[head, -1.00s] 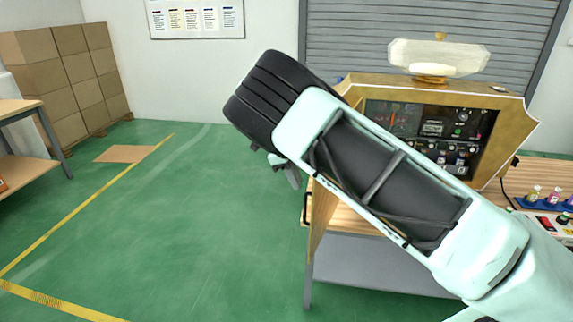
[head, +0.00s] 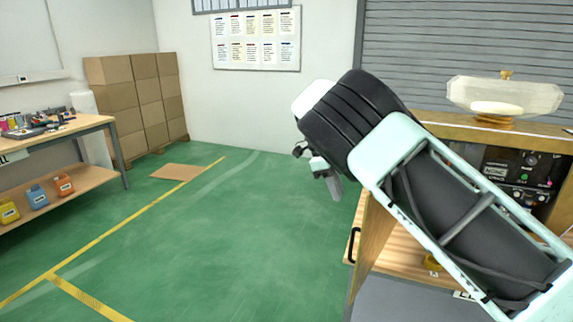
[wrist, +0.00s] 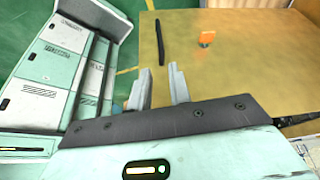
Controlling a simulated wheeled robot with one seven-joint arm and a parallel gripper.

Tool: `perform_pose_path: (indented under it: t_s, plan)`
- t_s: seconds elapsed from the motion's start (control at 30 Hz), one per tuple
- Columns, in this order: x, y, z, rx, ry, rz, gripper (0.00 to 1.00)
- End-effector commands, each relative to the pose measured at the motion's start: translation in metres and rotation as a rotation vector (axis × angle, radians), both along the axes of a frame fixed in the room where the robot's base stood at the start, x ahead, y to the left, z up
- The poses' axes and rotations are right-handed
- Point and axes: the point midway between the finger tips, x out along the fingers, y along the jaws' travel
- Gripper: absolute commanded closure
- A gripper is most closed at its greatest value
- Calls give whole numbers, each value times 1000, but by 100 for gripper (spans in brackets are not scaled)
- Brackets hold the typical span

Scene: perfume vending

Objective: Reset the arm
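My arm reaches across the right half of the head view. My gripper (head: 335,190) hangs below its end, beside the left side of the wooden vending cabinet (head: 440,126), and is partly hidden by the arm. In the wrist view, the two grey fingers (wrist: 158,78) stand apart with a clear gap between them and nothing in it. Behind them is a wooden panel (wrist: 250,70) with a black bar handle (wrist: 160,42) and a small orange object (wrist: 207,38). The fingers look apart from the panel.
Stacked cardboard boxes (head: 135,100) stand against the back wall. A flat brown sheet (head: 177,172) lies on the green floor (head: 230,235), which is otherwise open between bench and cabinet.

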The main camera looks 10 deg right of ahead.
Motion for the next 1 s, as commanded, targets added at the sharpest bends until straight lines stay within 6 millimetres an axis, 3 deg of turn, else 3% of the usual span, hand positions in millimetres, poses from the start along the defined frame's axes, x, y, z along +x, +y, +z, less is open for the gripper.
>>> perform_pose_path:
  t_s: [0.17,0.27,0.47,0.7,0.9,1.0]
  plan:
    - [-26,2,0,162,59,169,80]
    - [-57,16,-1,316,104,389,80]
    - [-142,66,8,571,148,976,80]
    - [-270,115,29,663,165,1819,80]
    - [-365,117,28,538,236,2462,80]
    - [-392,111,24,461,287,2666,80]
